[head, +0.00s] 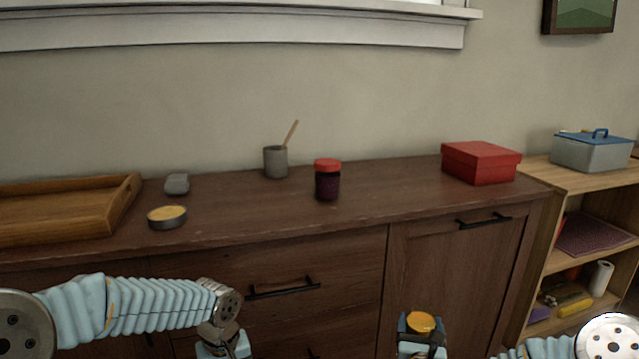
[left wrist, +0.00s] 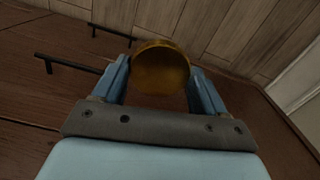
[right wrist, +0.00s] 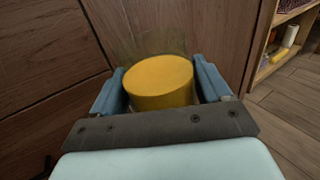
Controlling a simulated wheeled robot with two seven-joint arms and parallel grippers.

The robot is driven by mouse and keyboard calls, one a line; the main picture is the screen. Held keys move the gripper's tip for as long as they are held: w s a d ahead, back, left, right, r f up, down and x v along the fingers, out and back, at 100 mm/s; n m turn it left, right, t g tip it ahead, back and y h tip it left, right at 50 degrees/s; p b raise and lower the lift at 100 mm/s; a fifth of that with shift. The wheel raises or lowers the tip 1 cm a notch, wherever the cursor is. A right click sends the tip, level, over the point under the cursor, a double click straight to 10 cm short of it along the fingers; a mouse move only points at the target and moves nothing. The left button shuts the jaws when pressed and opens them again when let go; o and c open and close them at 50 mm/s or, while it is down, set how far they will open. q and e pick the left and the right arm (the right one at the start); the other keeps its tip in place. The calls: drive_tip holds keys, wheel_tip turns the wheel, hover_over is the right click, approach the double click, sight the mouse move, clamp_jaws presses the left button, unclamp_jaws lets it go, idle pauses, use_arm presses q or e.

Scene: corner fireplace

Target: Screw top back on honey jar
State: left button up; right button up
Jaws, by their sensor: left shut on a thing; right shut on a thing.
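My left gripper (head: 226,347) is at the bottom edge of the head view, left of the right one and partly cut off. Jar and top are apart.
On the cabinet (head: 240,212) stand a wooden tray (head: 60,205), a grey stone-like object (head: 177,183), a shallow yellow-filled tin (head: 167,217), a grey cup with a stick (head: 275,162), a red-lidded dark jar (head: 327,180) and a red box (head: 480,162). A shelf (head: 560,180) stands right.

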use_arm(q)
drive_tip(key=s+a+f+m, duration=0.2)
drive_tip(key=f+m, duration=0.3)
drive_tip(key=f, duration=0.4)
drive_tip(key=shift+s+a+f, duration=0.15)
drive_tip(key=shift+s+f, duration=0.1)
drive_tip(key=shift+s, duration=0.25)
use_arm(e)
drive_tip(key=s+a+f+n+y, duration=0.2)
drive_tip(key=s+f+n+y, duration=0.1)
drive_tip(key=s+f, duration=0.3)
wheel_tip(320, 180, down, 3)
drive_tip(key=shift+s+a+r+t+y, duration=0.1)
drive_tip(key=shift+s+a+t+y, duration=0.25)
drive_tip(key=shift+y, duration=0.35)
drive_tip(key=s+a+f+n+g+y, duration=0.2)
drive_tip(key=a+n+y, duration=0.6)
drive_tip(key=a, duration=0.8)
drive_tip(key=g+y, duration=0.2)
drive_tip(key=y, duration=0.1)
drive_tip(key=shift+y, duration=0.3)
use_arm(q)
drive_tip(key=w+d+r, duration=0.3)
drive_tip(key=d+r, duration=0.4)
drive_tip(key=d, duration=0.5)
drive_tip(key=w+d+r, duration=0.3)
drive_tip(key=d+r, duration=0.4)
drive_tip(key=d, duration=0.6)
drive_tip(key=shift+r+n, duration=0.3)
